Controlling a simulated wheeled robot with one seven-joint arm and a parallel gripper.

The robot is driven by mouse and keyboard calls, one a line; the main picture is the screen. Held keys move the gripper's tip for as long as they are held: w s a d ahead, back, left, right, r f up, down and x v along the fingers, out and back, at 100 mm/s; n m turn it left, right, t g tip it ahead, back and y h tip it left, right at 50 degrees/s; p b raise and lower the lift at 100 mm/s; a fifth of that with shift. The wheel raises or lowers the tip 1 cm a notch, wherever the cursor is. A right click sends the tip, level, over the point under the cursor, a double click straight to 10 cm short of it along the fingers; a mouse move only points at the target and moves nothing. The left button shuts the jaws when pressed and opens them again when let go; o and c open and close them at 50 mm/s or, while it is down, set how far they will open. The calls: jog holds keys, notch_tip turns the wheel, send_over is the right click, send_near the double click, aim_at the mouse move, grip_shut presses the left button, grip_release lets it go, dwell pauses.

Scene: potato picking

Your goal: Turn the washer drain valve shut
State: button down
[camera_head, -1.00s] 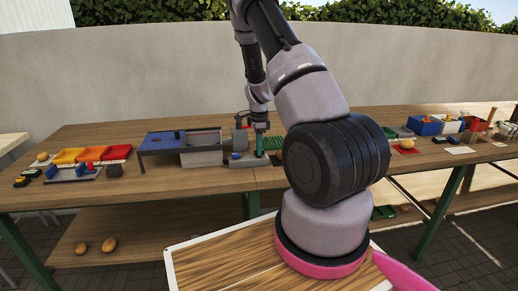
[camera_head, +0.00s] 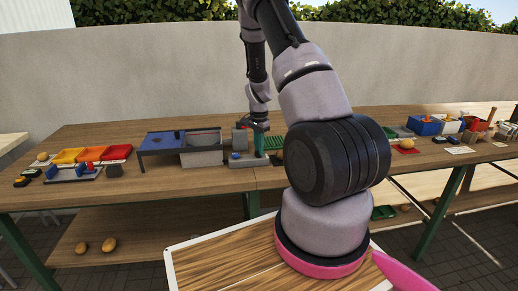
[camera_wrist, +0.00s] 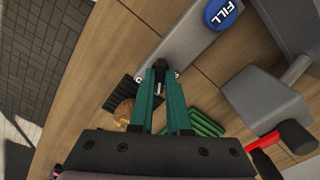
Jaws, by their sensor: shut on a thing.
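The washer unit's grey base (camera_wrist: 190,42) carries a round blue button marked FILL (camera_wrist: 222,13). A small dark valve handle (camera_wrist: 167,74) stands at the base's near end, partly hidden by the fingers. My gripper (camera_wrist: 162,84) has green fingers shut on this handle. In the head view my gripper (camera_head: 260,152) points down at the washer base (camera_head: 244,160) at the middle of the table. The handle is too small to make out there.
A brown potato (camera_wrist: 124,112) and green bars (camera_wrist: 206,123) lie close to my fingers. A red-and-black handle (camera_wrist: 288,138) is at the lower right of the wrist view. A grey basin (camera_head: 202,157) and blue-topped stand (camera_head: 160,141) are left of the washer base.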

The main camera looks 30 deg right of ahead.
jog(key=n, duration=0.5)
jog(key=shift+n, duration=0.3)
jog(key=n, duration=0.5)
jog(key=shift+n, duration=0.4)
jog(key=c, duration=0.9)
grip_release()
jog(key=shift+r, duration=0.1)
notch_tip(320, 180, up, 11)
jog(key=shift+f, duration=0.15)
